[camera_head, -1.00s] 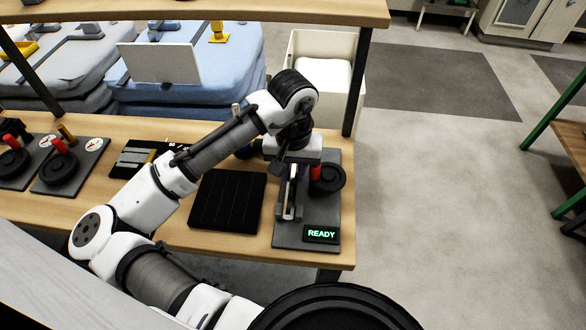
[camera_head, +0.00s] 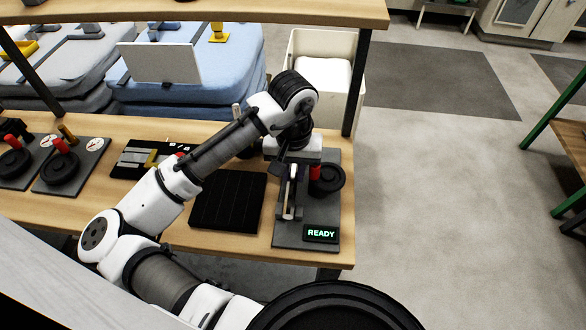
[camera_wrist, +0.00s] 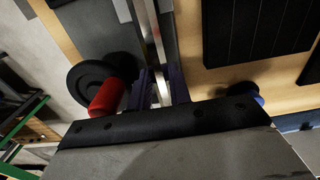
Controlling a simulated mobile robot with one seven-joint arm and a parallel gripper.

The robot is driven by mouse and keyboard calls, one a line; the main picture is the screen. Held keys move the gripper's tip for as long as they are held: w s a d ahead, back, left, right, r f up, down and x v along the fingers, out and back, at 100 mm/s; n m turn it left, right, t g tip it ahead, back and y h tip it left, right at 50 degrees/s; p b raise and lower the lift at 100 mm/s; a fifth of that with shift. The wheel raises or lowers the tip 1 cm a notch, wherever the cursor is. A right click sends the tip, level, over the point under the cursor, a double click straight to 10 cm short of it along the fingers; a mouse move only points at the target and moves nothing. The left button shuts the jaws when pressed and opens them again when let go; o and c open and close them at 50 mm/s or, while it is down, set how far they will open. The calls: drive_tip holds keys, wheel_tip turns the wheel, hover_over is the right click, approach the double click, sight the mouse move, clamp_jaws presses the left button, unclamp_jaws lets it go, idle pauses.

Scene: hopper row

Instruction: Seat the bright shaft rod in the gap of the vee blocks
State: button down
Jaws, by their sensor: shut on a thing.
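The bright shaft rod (camera_head: 291,190) is a slim shiny bar over the grey base plate at the bench's right end. My gripper (camera_head: 292,172) is above that plate, pointing down, with its fingertips partly hidden. In the wrist view, my gripper's purple fingers (camera_wrist: 160,90) are shut on the rod (camera_wrist: 157,45), which runs up the picture between them. Dark grey vee blocks (camera_head: 280,211) show around the rod's near end. I cannot tell whether the rod rests in their gap or stays just above it.
A black handwheel with a red handle (camera_head: 327,179) stands close right of my gripper. A lit READY sign (camera_head: 321,233) is at the plate's front. A black ribbed mat (camera_head: 228,202) lies empty to the left. A shelf post (camera_head: 356,80) rises behind.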

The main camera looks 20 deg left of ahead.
drive_tip(key=shift+f, duration=0.1)
drive_tip(key=shift+f+b, duration=0.35)
drive_tip(key=shift+f, duration=0.1)
drive_tip(key=c, duration=1.2)
unclamp_jaws()
drive_tip(key=shift+r, duration=0.1)
wheel_tip(320, 180, up, 14)
drive_tip(key=shift+b, duration=0.35)
